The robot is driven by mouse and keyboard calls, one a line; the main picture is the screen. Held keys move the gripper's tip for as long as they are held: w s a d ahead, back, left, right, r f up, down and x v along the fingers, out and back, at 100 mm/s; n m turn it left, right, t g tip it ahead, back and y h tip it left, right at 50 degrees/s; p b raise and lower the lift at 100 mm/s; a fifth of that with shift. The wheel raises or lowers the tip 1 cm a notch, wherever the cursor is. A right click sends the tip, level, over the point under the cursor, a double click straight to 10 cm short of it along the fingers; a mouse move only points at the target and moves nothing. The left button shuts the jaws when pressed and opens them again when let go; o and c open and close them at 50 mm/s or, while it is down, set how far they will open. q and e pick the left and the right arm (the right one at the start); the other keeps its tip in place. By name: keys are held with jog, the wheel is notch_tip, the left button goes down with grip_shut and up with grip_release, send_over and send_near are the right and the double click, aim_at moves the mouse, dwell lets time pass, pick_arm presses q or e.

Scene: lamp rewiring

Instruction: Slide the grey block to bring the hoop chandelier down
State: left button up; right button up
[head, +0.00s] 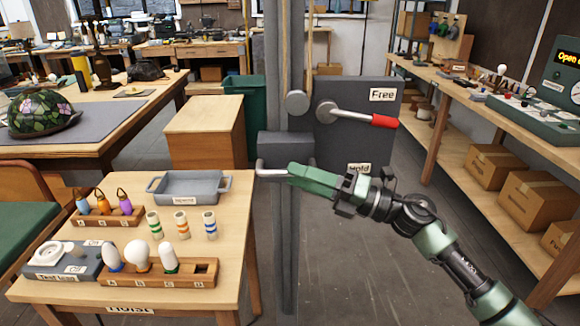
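The grey block (285,143) sits on a dark upright post (285,230), with a pale bar handle (268,173) on its front. My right gripper (300,172) comes in from the right, its green fingers at the handle and covering the handle's right part. From this angle I cannot tell whether the fingers are closed around the bar or only in front of it. The hoop chandelier is not in view. My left gripper is not in view.
A lever with a red grip (384,121) points at the "Free" label on a dark panel (350,95); a "Hold" label is below. A wooden table (237,200) with a grey tray (190,199), bulbs and small cylinders stands left. Open floor lies right of the post; shelves stand beyond.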

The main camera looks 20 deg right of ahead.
jog(key=shift+x, duration=1.25)
grip_shut()
dwell(0.5)
